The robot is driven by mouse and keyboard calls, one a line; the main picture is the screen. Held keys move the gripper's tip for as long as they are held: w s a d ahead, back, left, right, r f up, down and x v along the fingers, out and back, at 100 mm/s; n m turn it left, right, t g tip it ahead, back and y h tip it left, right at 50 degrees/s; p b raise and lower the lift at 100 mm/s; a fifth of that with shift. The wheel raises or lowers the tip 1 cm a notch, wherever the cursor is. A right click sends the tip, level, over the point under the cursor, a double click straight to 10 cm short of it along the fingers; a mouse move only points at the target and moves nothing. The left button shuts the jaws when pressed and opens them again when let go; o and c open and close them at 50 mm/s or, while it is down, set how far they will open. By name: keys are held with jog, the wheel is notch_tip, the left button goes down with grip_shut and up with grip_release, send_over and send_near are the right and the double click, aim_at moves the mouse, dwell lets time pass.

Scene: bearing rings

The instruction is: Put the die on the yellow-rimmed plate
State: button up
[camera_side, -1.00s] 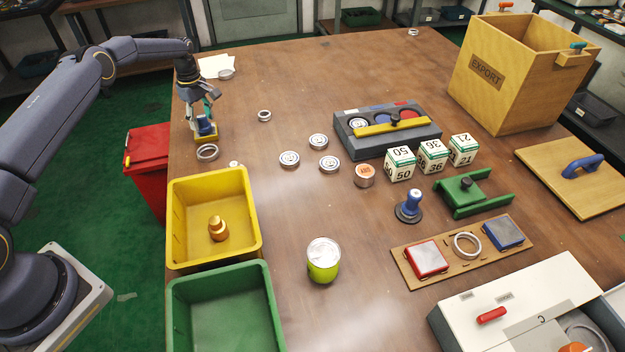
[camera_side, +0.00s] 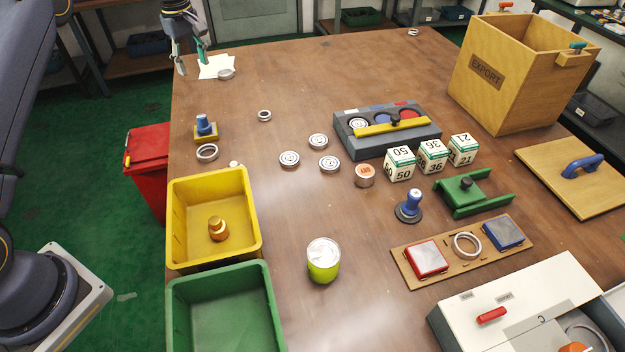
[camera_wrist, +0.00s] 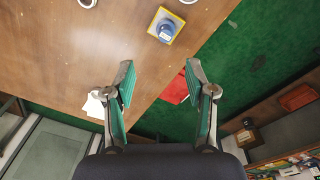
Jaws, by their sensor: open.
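The die, a blue piece with a round knob (camera_side: 203,122), stands upright on the small yellow-rimmed plate (camera_side: 214,138) near the left edge of the table. In the wrist view the die (camera_wrist: 166,28) sits within the square yellow rim (camera_wrist: 158,14) at the top. My gripper (camera_side: 191,68) is open and empty, raised at the table's far left corner, well apart from the die. Its two green-padded fingers (camera_wrist: 159,75) show spread in the wrist view with nothing between them.
A metal ring (camera_side: 207,152) lies just in front of the plate. Yellow (camera_side: 174,215) and green (camera_side: 173,310) bins stand nearer, and a red bin (camera_side: 147,160) is beside the table. A blue-handled stamp (camera_side: 409,207) stands mid-table. The far middle is mostly clear.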

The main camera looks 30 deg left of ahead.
jog(key=s+d+r+m+t, duration=0.2)
jog(key=s+d+r+m, duration=0.5)
jog(key=s+d+r, duration=0.55)
jog(key=s+d+f+m+t, duration=0.1)
jog(key=s+m, duration=0.3)
jog(key=s, duration=0.7)
jog(key=s+d+m+t, duration=0.2)
jog(key=s+d+m, duration=0.2)
jog(key=s, duration=0.8)
jog(key=shift+d+f, duration=0.35)
jog(key=shift+f, duration=0.05)
